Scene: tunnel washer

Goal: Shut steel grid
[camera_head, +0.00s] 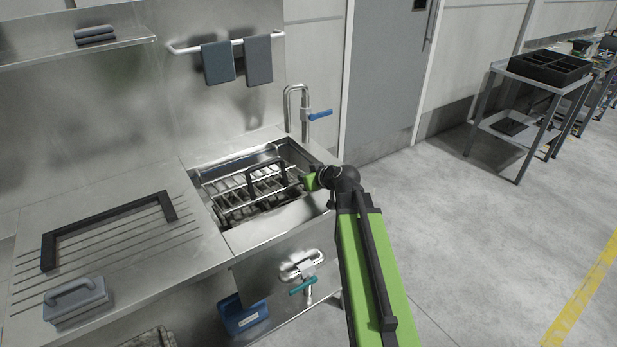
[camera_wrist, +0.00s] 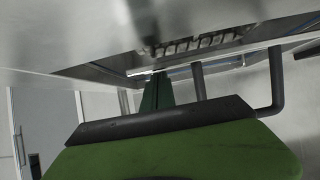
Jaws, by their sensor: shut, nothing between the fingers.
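The steel grid (camera_head: 243,186) is a rack of thin metal bars in the sink basin (camera_head: 275,215) of the steel counter. A black handle (camera_head: 281,173) stands up on its right part. I cannot tell exactly how far the grid is tilted. In the head view my gripper (camera_head: 311,182) is over the basin's right edge, to the right of the handle and apart from it. It is shut and empty; its fingers are small and partly hidden by my wrist. In the wrist view bars of the grid (camera_wrist: 200,42) show blurred beyond my gripper.
A faucet (camera_head: 304,110) with a blue lever stands behind the basin. A black frame handle (camera_head: 110,225) and a grey-blue block with a handle (camera_head: 77,303) lie on the grooved counter at left. A drain valve (camera_head: 303,265) is below. Open floor lies to the right.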

